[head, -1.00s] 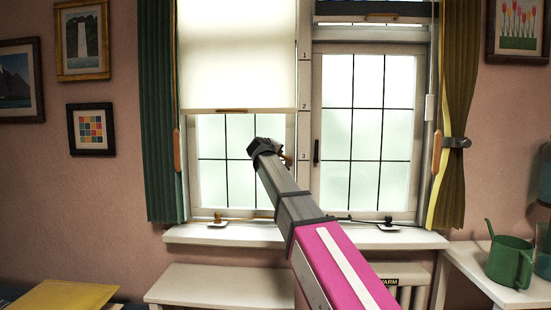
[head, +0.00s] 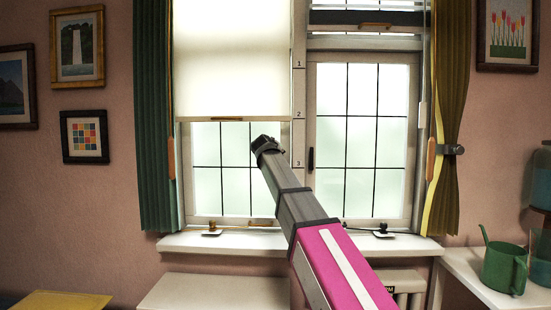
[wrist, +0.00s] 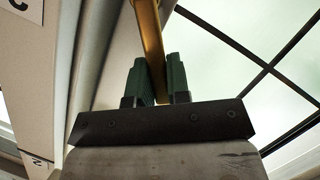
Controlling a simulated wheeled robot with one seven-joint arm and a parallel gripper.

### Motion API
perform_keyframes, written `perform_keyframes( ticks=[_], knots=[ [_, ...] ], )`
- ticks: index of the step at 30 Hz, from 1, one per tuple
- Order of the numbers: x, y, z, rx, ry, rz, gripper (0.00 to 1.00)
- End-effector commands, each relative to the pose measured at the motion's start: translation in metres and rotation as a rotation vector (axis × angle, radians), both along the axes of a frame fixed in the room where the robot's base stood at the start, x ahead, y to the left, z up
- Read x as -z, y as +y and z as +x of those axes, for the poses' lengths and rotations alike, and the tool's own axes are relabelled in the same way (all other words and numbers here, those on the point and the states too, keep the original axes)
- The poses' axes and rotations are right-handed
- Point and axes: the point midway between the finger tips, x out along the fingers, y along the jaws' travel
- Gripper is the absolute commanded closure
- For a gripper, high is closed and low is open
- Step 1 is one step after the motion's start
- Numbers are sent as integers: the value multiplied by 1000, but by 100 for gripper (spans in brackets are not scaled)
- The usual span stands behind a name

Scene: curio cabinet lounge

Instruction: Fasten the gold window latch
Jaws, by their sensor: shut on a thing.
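In the wrist view the gold window latch (wrist: 149,38) is a slim gold bar running up from between the two green fingers of my gripper (wrist: 158,75). The fingers are shut on it, one on each side. In the head view my gripper (head: 266,144) is in front of the right side of the left window (head: 221,158), near the centre post. The latch is hidden there behind my gripper and arm. I cannot tell where the latch's base meets the frame.
A cream roller blind (head: 232,60) covers the upper left window. The right window (head: 360,140) has a black handle (head: 311,159). Window stays lie along the sill (head: 190,242). A green watering can (head: 504,268) stands on the white table at right.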

Motion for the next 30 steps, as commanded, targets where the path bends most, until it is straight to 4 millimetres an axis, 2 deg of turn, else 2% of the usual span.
perform_keyframes(
  ticks=[5, 6, 8, 16, 20, 30],
  knots=[
    [1, 0, -1, -1, 1, 0, 100],
    [1, 0, -1, -1, 1, 0, 73],
    [1, 0, 0, -1, 1, 0, 57],
    [0, 0, -1, 0, 0, -1, 57],
    [-2, 2, -8, 0, 0, -1, 57],
    [-19, 18, -64, -3, 0, 0, 57]
  ],
)
